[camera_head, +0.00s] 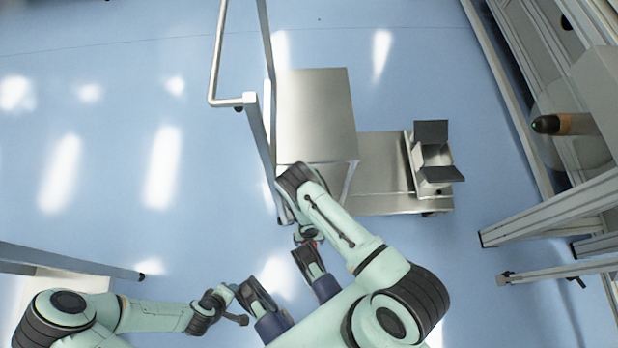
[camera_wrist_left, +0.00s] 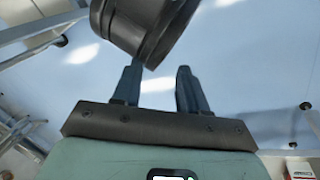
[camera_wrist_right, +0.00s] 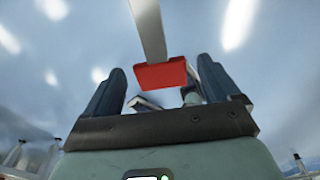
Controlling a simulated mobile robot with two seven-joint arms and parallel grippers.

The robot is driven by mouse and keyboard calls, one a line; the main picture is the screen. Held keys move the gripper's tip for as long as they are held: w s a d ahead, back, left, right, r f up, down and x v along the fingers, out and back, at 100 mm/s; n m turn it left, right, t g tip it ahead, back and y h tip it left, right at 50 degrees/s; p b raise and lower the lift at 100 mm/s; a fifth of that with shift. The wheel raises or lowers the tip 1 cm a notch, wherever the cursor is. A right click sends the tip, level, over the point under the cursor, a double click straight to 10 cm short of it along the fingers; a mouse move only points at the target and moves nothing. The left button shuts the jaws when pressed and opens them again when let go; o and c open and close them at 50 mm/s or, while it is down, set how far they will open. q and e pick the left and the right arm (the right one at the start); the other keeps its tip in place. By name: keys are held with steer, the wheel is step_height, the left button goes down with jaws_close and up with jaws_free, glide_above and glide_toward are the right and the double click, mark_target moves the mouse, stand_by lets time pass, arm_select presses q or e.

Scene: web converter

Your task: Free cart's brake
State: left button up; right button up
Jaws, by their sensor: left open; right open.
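The metal cart (camera_head: 318,110) stands at the upper middle of the head view, with a tall push handle (camera_head: 214,80) on its left side. In the right wrist view a red pedal (camera_wrist_right: 160,76) on a grey metal bar sits between the fingertips of my right gripper (camera_wrist_right: 161,68). The fingers are apart on both sides of it; whether one touches it I cannot tell. My forearm mostly hides that gripper in the head view. My left gripper (camera_wrist_left: 158,80) is open and empty, low in front of me, away from the cart.
A flat cart deck (camera_head: 375,185) carries a dark-flapped metal holder (camera_head: 433,165). Metal machine frames (camera_head: 540,220) line the right side. A metal rail (camera_head: 70,260) stands at the lower left. Blue floor (camera_head: 110,120) is clear left of the cart.

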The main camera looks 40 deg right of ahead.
arm_select(q)
steer(key=s+d+r+g+p, duration=0.1)
steer(key=s+d+r+p, duration=0.1)
steer(key=s+r+p, duration=0.1)
steer(key=shift+s+d+r+g+h, duration=0.35)
steer(key=shift+s+r, duration=0.3)
steer(key=shift+s, duration=0.6)
arm_select(e)
step_height(320, 180, up, 13)
steer(key=w, duration=0.1)
steer(key=shift+w+d+f, duration=0.15)
steer(key=shift+w+d, duration=0.05)
steer(key=shift+d, duration=0.25)
